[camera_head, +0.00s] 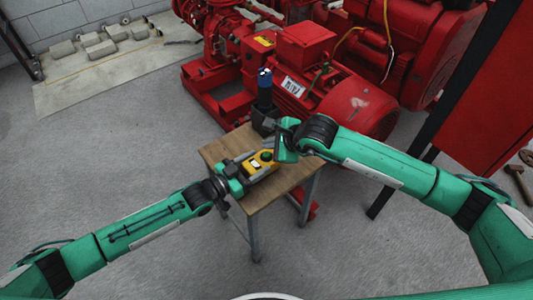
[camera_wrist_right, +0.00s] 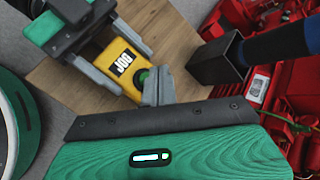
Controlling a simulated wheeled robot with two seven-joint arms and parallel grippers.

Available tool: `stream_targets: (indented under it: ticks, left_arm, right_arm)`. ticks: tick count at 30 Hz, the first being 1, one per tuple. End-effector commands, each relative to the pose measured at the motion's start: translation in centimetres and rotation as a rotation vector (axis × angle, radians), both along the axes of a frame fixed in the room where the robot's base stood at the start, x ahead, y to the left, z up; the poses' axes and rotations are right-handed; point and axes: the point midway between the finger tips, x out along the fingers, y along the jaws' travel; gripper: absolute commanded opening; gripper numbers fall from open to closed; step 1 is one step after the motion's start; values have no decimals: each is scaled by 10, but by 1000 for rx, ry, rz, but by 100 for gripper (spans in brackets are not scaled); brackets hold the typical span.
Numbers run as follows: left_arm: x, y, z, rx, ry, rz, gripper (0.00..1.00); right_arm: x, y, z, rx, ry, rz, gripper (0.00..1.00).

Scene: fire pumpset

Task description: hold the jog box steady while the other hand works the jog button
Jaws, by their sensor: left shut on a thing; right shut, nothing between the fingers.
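The yellow jog box (camera_head: 257,166) is over the small wooden table (camera_head: 283,182). In the right wrist view it shows a JOG label (camera_wrist_right: 123,62) and a green button (camera_wrist_right: 141,77) at its near end. My left gripper (camera_head: 244,168) is shut on the box, with one grey finger along each side; its fingers also show in the right wrist view (camera_wrist_right: 119,62). My right gripper (camera_wrist_right: 157,88) is shut and empty, its fingertips right beside the green button. I cannot tell whether they touch it. In the head view the right wrist hides its fingertips.
A black holder (camera_wrist_right: 217,60) with a blue-topped item (camera_head: 264,78) stands at the table's back edge, close to my right gripper. Red pump machinery (camera_head: 320,85) lies just behind. A red panel (camera_head: 480,90) on a black post stands at right.

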Motion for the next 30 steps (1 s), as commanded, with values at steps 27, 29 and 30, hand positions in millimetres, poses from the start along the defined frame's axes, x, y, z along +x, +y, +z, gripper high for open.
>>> stream_targets:
  ticks: [27, 29, 30]
  left_arm:
    - [0, 0, 0, -1, -1, 0, 27]
    - [0, 0, 0, -1, -1, 0, 27]
    - [0, 0, 0, -1, -1, 0, 27]
  right_arm:
    - [0, 0, -12, 0, 1, 1, 0]
    - [0, 0, -12, 0, 1, 1, 0]
    - [0, 0, -12, 0, 1, 1, 0]
